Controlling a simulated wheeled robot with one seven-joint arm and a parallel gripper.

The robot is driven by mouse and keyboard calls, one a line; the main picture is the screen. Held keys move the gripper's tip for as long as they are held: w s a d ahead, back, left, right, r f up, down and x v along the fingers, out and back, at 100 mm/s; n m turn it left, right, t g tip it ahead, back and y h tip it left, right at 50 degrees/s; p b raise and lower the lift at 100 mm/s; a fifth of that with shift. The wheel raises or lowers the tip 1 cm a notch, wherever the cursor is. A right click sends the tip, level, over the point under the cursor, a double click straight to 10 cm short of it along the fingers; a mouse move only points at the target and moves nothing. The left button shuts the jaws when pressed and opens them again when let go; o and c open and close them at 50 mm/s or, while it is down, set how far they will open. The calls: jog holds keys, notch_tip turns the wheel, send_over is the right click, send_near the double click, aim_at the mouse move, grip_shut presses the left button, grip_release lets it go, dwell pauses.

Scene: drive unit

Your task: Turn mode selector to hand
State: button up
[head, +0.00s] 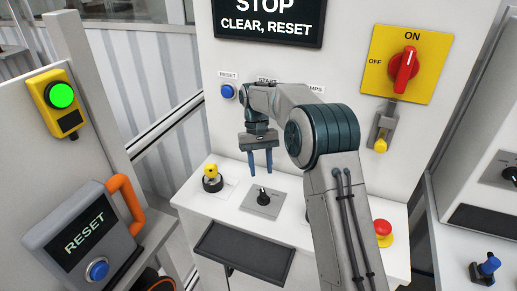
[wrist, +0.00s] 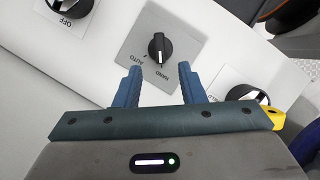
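The mode selector (wrist: 158,48) is a black knob on a square grey plate (wrist: 133,42), with AUTO and HAND printed beside it in the wrist view. A pale mark shows on the knob; I cannot tell for sure which label it is set to. In the head view the selector (head: 263,195) sits on the white console top. My gripper (head: 260,172) points down above and just behind it, apart from it. In the wrist view my gripper (wrist: 160,68) is open, its two blue fingers spread with nothing between them, and the knob lies beyond the fingertips.
A yellow-topped black switch (head: 212,180) stands left of the selector. A red mushroom button (head: 383,228) is at the right, partly behind my arm. A black tray (head: 245,247) juts from the console front. A red rotary switch (head: 404,70) is on the upright panel.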

jog(key=v, duration=0.6)
jog(key=shift+r, duration=0.2)
jog(key=shift+w, duration=0.15)
jog(key=s+d+r+m+t, duration=0.1)
jog(key=s+d+r+t, duration=0.1)
jog(key=s+d+r, duration=0.4)
jog(key=s+d+r+t, duration=0.2)
jog(key=s+d, duration=0.3)
jog(key=s, duration=0.3)
jog(key=s+d+f+m+t, duration=0.1)
jog(key=s+d+f+t, duration=0.1)
jog(key=s, duration=0.7)
jog(key=s+d+f+m+t+y, duration=0.1)
jog(key=s+d+f, duration=0.3)
jog(key=s, duration=0.4)
jog(key=shift+s+t, duration=0.4)
